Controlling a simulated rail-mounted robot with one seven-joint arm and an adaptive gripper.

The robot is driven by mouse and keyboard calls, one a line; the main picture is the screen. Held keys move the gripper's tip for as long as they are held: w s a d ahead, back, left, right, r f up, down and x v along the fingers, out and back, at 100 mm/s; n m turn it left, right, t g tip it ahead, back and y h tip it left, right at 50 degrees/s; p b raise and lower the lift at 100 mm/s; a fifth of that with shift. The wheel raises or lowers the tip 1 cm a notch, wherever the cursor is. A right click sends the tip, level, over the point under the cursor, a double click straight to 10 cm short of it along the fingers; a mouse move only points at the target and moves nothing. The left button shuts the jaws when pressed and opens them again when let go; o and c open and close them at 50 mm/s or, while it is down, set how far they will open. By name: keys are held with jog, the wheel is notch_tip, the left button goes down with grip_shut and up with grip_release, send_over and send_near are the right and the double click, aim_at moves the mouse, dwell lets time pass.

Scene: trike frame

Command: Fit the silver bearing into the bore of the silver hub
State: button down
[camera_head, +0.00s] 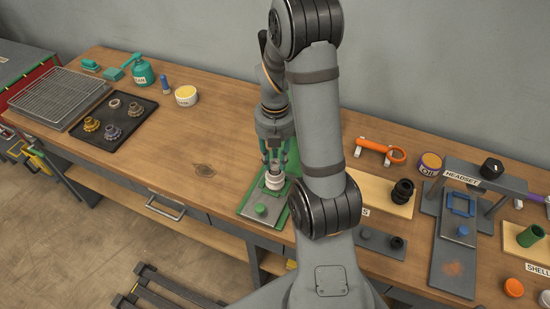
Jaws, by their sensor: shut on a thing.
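My gripper (275,170) points down over the green-edged fixture (245,208) near the middle of the bench. Its fingers are closed on a small pale piece, which seems to be the silver bearing but is mostly hidden by the fingers. Directly under the fingertips is a pale, stepped round part (274,183), seemingly the silver hub, standing upright on the fixture. The held piece and this part overlap in view. I cannot tell whether the bearing is in the bore, which is hidden.
A black tray (136,128) with several small round parts lies left, beside a wire rack (58,97). A wooden board (372,190) with black parts and the headset stand (470,178) are right. Bench left of the fixture is clear.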

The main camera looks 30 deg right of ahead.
aim_at(275, 163)
jog(key=shift+f+b, duration=0.9)
jog(key=shift+f, duration=0.25)
jog(key=c, duration=1.4)
grip_release()
jog(key=shift+c, duration=0.2)
jog(key=shift+o, duration=0.5)
notch_tip(275, 163, up, 12)
notch_tip(275, 163, down, 12)
jog(key=shift+r, duration=0.15)
jog(key=shift+r+p, duration=0.4)
jog(key=shift+p, duration=0.05)
